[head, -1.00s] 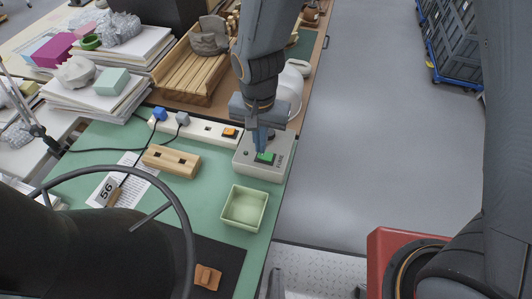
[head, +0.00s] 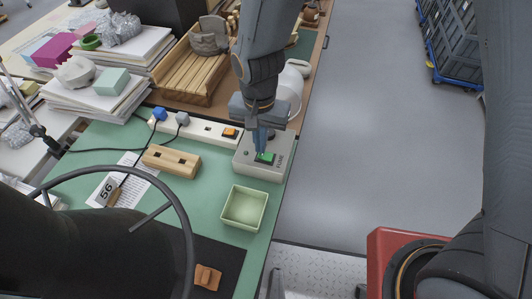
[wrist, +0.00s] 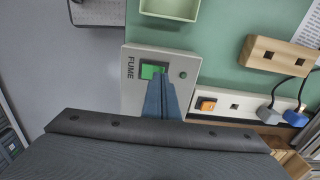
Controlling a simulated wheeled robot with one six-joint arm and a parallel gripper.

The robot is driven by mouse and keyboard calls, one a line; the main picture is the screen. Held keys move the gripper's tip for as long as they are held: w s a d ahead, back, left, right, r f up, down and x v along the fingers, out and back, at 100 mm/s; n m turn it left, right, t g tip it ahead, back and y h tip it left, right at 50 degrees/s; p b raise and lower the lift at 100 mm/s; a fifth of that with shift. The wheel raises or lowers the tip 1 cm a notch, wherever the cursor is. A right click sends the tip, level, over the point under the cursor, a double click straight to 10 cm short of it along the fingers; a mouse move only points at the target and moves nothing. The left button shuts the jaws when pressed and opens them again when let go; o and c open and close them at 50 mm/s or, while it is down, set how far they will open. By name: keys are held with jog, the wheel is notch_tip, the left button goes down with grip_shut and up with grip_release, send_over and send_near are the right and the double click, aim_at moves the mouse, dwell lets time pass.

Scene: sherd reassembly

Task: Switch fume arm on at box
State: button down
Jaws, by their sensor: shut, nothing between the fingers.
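The fume box (head: 263,165) is a light grey box with a green rocker switch (head: 267,158) and a label at the right edge of the green mat. In the wrist view the box (wrist: 133,95) reads "FUME", and its green switch (wrist: 150,71) shows beside a small dark green round spot (wrist: 183,74). My gripper (head: 260,150) is shut and empty, with its blue fingertips down at the switch. In the wrist view the fingertips (wrist: 160,80) overlap the switch's edge and hide part of it. I cannot tell whether they touch it.
A white power strip (head: 209,130) with an orange switch and plugs lies left of the box. A wooden block (head: 172,160) and a pale green tray (head: 244,207) lie on the mat (head: 205,195). A wooden rack (head: 190,75) stands behind. Open floor (head: 360,150) is to the right.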

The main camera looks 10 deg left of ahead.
jog(key=shift+f+b, duration=0.4)
jog(key=shift+f, duration=0.5)
dwell(0.8)
jog(key=shift+r, duration=0.1)
notch_tip(320, 180, up, 7)
jog(key=p, duration=0.6)
dwell(0.7)
jog(key=w+d+r+b, duration=0.1)
jog(key=d+r+b, duration=0.1)
jog(key=d, duration=1.2)
jog(key=d+r+n+t+b, duration=0.1)
jog(key=d+r, duration=0.4)
jog(key=d, duration=1)
jog(key=shift+w+d+b, duration=0.25)
jog(key=shift+w+b, duration=0.15)
jog(key=shift+b, duration=0.5)
